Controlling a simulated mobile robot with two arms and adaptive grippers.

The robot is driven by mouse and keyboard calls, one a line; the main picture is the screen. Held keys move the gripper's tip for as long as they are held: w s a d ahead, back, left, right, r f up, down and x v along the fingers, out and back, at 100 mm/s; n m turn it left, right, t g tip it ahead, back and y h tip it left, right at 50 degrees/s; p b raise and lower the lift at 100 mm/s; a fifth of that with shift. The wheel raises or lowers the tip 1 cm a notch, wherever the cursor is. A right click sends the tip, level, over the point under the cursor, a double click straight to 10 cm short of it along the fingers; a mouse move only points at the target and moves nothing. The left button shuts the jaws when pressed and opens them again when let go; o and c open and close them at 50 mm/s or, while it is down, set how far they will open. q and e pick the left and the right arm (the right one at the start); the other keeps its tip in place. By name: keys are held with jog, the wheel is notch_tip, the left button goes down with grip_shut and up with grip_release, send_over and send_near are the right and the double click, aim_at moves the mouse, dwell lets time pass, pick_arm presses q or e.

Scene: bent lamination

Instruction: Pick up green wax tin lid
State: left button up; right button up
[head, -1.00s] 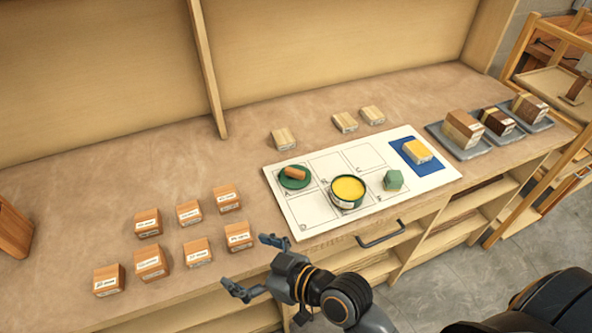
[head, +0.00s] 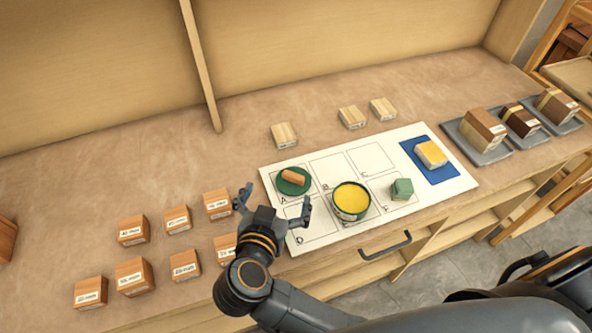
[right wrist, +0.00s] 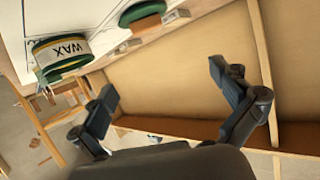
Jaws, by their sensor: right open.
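The green wax tin lid (head: 292,187) lies on square A of the white board, with a wooden, orange-brown handle on top. It also shows in the right wrist view (right wrist: 143,14) at the top. The open wax tin (head: 351,198) with yellow wax stands right of the lid, and its WAX label shows in the right wrist view (right wrist: 62,55). My right gripper (head: 273,203) is open and empty, just left of and in front of the lid, apart from it. My left gripper is not in view.
The white board (head: 315,243) also holds a green block (head: 402,189) and a yellow-topped block (head: 431,153) on a blue mat. Several labelled wooden blocks (head: 133,277) stand left of my right gripper. Grey trays (head: 482,151) with blocks stand at the right.

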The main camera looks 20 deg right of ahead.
aim_at(293, 179)
jog(key=shift+s+f+g, duration=0.3)
jog(key=shift+f, duration=0.25)
jog(key=shift+d+f+g, duration=0.1)
jog(key=shift+f+g, duration=0.2)
jog(key=x, duration=0.7)
jog(key=shift+w+d+f+p, duration=0.2)
jog(key=shift+w+d+p, duration=0.05)
jog(key=shift+w+p, duration=0.1)
jog(key=shift+w+d+f, duration=0.25)
jog(key=shift+w, duration=0.15)
jog(key=p+x, duration=0.1)
jog(key=x, duration=0.3)
jog(key=shift+d+f, duration=0.1)
jog(key=shift+f, duration=0.15)
jog(key=shift+s, duration=0.1)
jog(key=shift+c, duration=0.6)
jog(key=shift+s, duration=0.1)
jog(key=c, duration=1.4)
